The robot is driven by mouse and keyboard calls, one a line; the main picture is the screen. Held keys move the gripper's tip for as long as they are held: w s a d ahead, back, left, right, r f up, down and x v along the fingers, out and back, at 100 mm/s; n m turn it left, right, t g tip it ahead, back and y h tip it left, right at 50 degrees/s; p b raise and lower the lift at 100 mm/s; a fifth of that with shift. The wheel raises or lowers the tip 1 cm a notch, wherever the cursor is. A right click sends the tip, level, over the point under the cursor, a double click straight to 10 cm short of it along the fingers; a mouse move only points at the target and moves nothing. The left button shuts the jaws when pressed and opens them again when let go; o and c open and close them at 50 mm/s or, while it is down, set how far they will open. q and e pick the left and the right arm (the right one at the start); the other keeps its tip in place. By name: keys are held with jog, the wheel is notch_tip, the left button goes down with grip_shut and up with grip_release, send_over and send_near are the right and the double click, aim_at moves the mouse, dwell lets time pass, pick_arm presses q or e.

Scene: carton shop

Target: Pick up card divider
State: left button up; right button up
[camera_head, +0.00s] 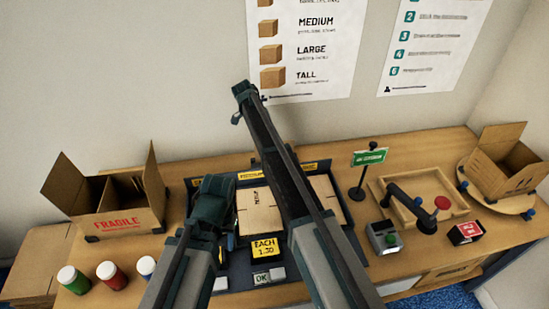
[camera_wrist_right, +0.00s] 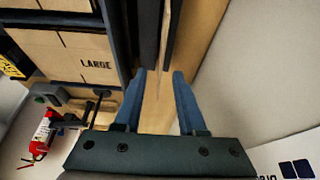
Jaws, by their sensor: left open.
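In the right wrist view, a thin upright brown sheet (camera_wrist_right: 170,38), seen nearly edge-on beside a dark panel (camera_wrist_right: 148,32), looks like a card divider. My right gripper (camera_wrist_right: 157,88) is open, its two blue fingers apart just short of the sheet's near end. I see no contact. In the head view my left gripper (camera_head: 214,196) is open above the dark tray (camera_head: 214,284) of flat cartons, partly hidden by its own arm. I cannot single out the divider in the head view.
An open carton marked FRAGILE (camera_head: 118,222) stands at the left, near several jars (camera_head: 113,275). The wall is close behind.

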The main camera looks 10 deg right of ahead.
jog(key=b+x, duration=0.4)
jog(key=x, duration=0.1)
jog(key=shift+w+d, duration=0.1)
jog(key=shift+d, duration=0.05)
jog(key=shift+f+b, duration=0.3)
jog(key=shift+b, duration=0.2)
jog(key=shift+c, duration=0.2)
grip_shut()
dwell(1.5)
